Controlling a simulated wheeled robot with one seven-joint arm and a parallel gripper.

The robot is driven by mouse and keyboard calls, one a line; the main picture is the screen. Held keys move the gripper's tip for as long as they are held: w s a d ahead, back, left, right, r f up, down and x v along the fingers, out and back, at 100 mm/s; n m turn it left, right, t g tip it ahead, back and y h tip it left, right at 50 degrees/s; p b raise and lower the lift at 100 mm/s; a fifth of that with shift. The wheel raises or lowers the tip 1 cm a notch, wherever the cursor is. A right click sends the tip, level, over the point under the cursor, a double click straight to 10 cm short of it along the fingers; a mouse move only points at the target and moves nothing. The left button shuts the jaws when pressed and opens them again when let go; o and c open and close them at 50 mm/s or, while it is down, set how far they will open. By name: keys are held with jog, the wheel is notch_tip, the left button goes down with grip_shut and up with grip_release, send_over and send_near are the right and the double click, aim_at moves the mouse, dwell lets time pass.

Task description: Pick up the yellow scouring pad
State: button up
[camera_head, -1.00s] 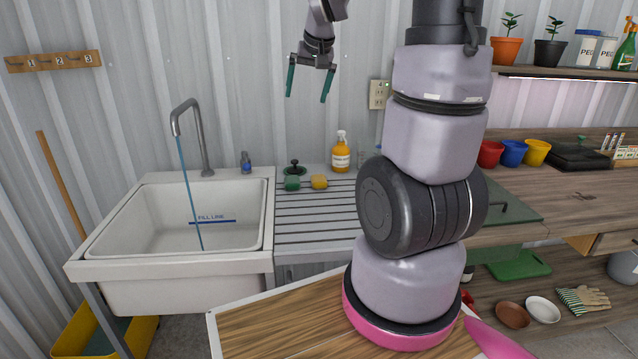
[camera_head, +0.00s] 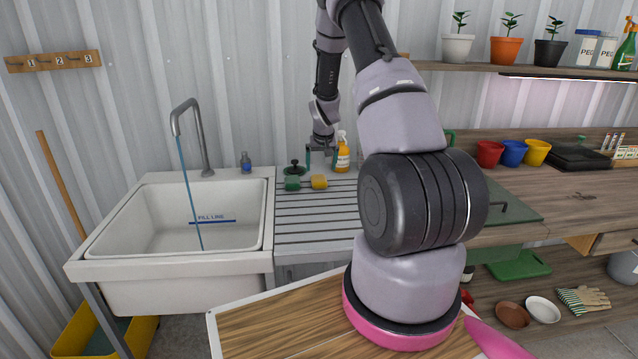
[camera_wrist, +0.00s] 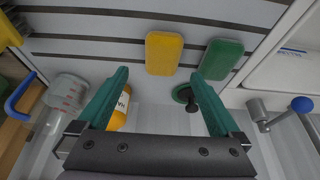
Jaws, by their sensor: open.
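The yellow scouring pad (camera_head: 319,181) lies on the grooved drainboard (camera_head: 300,222), to the right of a green pad (camera_head: 292,183) and apart from it. In the wrist view the yellow pad (camera_wrist: 164,53) is fully visible, just beyond and between the tips of my teal fingers. My gripper (camera_head: 321,163) is open and empty. In the head view it shows above and slightly behind the yellow pad, with its fingers pointing down. The fingers (camera_wrist: 160,76) are spread wide in the wrist view and do not appear to touch the pad.
An orange spray bottle (camera_head: 342,157) stands close behind and right of my gripper. A dark green knobbed item (camera_head: 294,167) sits behind the green pad. The sink (camera_head: 180,220) with its tap is on the left. The drainboard's front is clear.

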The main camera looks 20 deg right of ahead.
aim_at(319, 178)
jog(key=x, duration=0.7)
jog(key=shift+a, duration=0.15)
jog(key=c, duration=1.3)
